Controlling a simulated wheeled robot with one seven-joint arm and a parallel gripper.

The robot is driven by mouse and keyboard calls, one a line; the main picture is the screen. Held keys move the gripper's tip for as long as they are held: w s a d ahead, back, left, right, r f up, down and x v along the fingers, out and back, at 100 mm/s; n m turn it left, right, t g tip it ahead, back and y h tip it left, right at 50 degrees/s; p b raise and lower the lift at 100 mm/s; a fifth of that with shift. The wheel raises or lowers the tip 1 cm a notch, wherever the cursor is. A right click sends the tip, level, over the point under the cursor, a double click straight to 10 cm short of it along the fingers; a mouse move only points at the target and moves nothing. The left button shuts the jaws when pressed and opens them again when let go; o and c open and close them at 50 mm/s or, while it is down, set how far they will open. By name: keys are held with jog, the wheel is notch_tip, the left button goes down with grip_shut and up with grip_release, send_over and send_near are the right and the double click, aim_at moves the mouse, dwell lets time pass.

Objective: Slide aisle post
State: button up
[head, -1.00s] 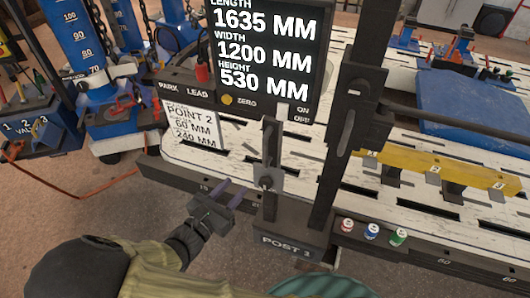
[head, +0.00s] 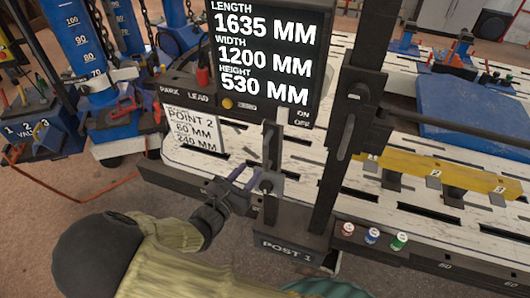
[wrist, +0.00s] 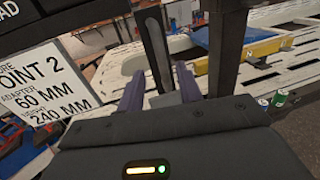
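The aisle post is a dark upright (head: 342,150) on a base labelled POST 1 (head: 288,250), standing at the near edge of the bench. A shorter slotted bar (head: 271,145) stands on its left, with a grey block and round knob (head: 266,185) low on it. My gripper (head: 245,178) is open, its two purple fingers reaching to the grey block from the left. In the wrist view the fingers (wrist: 160,88) are apart, with a light grey piece between their tips. I cannot tell whether they touch it.
A display (head: 265,55) with measurements hangs above, and a POINT 2 card (head: 192,128) is left of the bar. Red, blue and green capped pieces (head: 371,236) sit right of the base. A yellow beam (head: 430,170) lies on the slotted white bench (head: 350,205).

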aim_at(264, 154)
jog(key=x, duration=0.9)
jog(key=shift+w+d, duration=0.15)
jog(key=shift+w, duration=0.1)
jog(key=shift+c, duration=0.3)
grip_shut()
